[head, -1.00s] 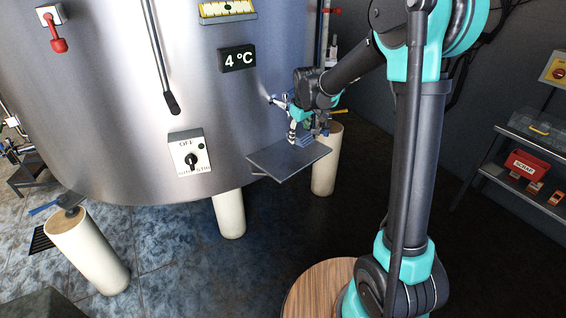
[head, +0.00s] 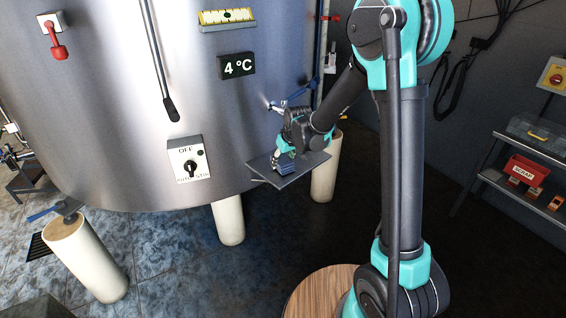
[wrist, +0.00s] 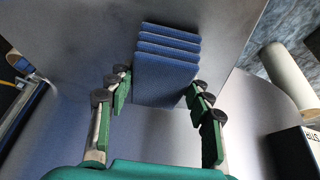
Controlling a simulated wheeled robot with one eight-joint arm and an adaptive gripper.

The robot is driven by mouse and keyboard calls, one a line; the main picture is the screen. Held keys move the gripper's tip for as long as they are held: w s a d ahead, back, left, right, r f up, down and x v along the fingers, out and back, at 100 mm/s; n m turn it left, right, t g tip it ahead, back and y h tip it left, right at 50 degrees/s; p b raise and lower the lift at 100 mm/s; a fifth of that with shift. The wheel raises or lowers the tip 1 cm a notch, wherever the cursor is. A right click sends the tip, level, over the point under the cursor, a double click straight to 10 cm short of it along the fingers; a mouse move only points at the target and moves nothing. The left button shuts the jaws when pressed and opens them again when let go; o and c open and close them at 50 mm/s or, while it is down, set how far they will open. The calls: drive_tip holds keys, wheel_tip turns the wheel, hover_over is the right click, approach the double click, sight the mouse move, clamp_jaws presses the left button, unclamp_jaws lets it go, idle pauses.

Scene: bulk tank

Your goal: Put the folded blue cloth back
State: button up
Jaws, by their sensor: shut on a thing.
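The folded blue cloth (wrist: 166,75) shows in the wrist view as a thick stack of layers between my gripper's green-padded fingers. My gripper (wrist: 160,92) is shut on it. In the head view my gripper (head: 284,153) is at the grey shelf (head: 314,160) on the tank's front. The cloth (head: 284,166) is small there and partly hidden by the gripper. It is over the left part of the shelf; I cannot tell whether it touches the surface.
The steel tank (head: 110,110) rises behind the shelf. A tap-like fitting (head: 285,103) is just above my gripper. A red bin (head: 525,170) stands on a rack at right.

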drive_tip(key=shift+f, duration=0.25)
drive_tip(key=o, duration=1)
drive_tip(key=v, duration=1.2)
drive_tip(key=s+d+f+m+h, duration=0.1)
drive_tip(key=s+d+f+m, duration=0.2)
drive_tip(key=s+d, duration=0.8)
drive_tip(key=s+d+f+m+h, duration=0.1)
drive_tip(key=s+d+f+m, duration=0.2)
drive_tip(key=s+d, duration=0.9)
wheel_tip(320, 180, down, 3)
drive_tip(key=shift+s+d+f+m+h, duration=0.2)
drive_tip(key=shift+f+m+h, duration=0.1)
drive_tip(key=shift+m, duration=0.1)
drive_tip(key=shift+r, duration=0.1)
